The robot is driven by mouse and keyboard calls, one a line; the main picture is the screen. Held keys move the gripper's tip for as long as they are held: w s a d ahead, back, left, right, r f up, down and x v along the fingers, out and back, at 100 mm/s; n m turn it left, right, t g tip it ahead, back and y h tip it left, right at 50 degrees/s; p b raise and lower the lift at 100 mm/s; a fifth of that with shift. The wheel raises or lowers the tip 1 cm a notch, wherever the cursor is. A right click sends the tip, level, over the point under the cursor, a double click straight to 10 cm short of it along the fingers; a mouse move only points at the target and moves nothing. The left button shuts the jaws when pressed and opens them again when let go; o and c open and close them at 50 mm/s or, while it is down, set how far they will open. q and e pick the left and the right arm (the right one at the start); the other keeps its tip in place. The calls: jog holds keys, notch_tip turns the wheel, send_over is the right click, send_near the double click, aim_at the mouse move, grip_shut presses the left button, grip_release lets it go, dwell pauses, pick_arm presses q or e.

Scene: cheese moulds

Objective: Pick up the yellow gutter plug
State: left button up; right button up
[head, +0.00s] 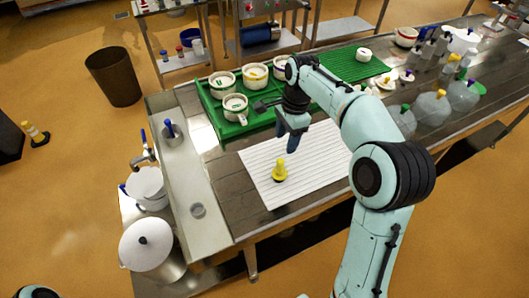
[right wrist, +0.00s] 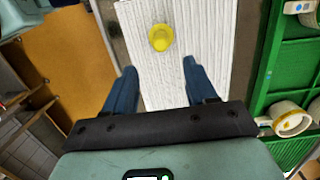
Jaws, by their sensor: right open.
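The yellow gutter plug (head: 280,171) stands upright on the white ribbed mat (head: 258,160), near the mat's left side in the head view. In the right wrist view the plug (right wrist: 161,38) shows from above, beyond the fingertips and roughly centred between them. My right gripper (head: 294,142) is above the mat, a little behind and to the right of the plug in the head view. Its two blue fingers (right wrist: 160,80) are apart with nothing between them. The plug is apart from the fingers. My left gripper is not in view.
A green tray (head: 229,128) with several white moulds (head: 235,106) lies behind the mat. Clear jugs (head: 432,106) stand at right. The mat around the plug is clear.

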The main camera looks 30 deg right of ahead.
aim_at(279, 166)
jog(key=f, duration=0.2)
jog(key=f+b, duration=0.1)
jog(key=f, duration=0.1)
jog(key=a+f, duration=0.1)
jog(key=f, duration=0.2)
jog(key=shift+s, duration=0.3)
jog(key=shift+w+f, duration=0.15)
jog(key=shift+f, duration=0.4)
jog(key=f, duration=0.5)
jog(key=shift+w+a+b, duration=0.2)
jog(key=shift+a+b, duration=0.05)
jog(key=shift+b, duration=0.1)
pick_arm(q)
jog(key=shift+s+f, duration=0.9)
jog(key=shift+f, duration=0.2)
pick_arm(e)
grip_shut()
